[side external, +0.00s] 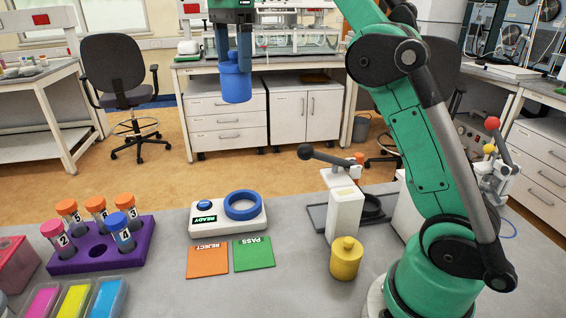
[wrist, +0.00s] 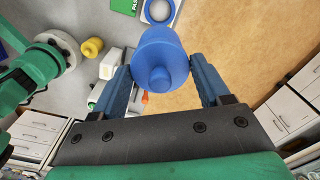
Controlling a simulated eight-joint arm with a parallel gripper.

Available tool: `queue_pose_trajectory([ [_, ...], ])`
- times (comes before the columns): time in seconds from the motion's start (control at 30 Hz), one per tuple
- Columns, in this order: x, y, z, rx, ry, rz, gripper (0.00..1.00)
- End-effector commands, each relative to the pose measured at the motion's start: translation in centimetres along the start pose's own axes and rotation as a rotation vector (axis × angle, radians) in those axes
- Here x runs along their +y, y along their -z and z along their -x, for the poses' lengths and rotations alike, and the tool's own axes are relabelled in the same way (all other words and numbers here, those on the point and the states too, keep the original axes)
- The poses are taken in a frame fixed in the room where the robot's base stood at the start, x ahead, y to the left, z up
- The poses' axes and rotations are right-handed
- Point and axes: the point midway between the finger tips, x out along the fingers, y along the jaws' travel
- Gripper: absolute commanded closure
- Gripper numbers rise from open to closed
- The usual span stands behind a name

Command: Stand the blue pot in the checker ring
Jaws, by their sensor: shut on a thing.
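The blue pot (side external: 237,84) with its knobbed lid is held high in the air, upright, above and behind the checker in the side view. My gripper (side external: 233,52) is shut on it. In the wrist view my gripper (wrist: 161,68) has one finger on each side of the pot (wrist: 160,45). The checker ring (side external: 243,216) is a blue ring on a white base (side external: 222,222) with a READY display and a blue button. The ring is empty. It also shows partly at the top of the wrist view (wrist: 147,14), apart from the pot.
Orange REJECT (side external: 208,261) and green PASS (side external: 254,254) cards lie before the checker. A purple rack (side external: 100,258) of capped tubes stands left. A yellow pot (side external: 346,261) and a white block (side external: 344,216) stand right, near a lever device (side external: 330,157).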

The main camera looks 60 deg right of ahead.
Motion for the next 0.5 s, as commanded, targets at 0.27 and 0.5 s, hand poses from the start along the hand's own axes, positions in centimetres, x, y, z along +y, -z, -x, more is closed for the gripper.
queue_pose_trajectory([
  [0.27, -0.3, -0.8, -0.9, 0.0, 0.0, 0.013, 1.0],
  [0.5, -0.2, -0.8, -2.3, 0.0, 0.0, 0.013, 1.0],
])
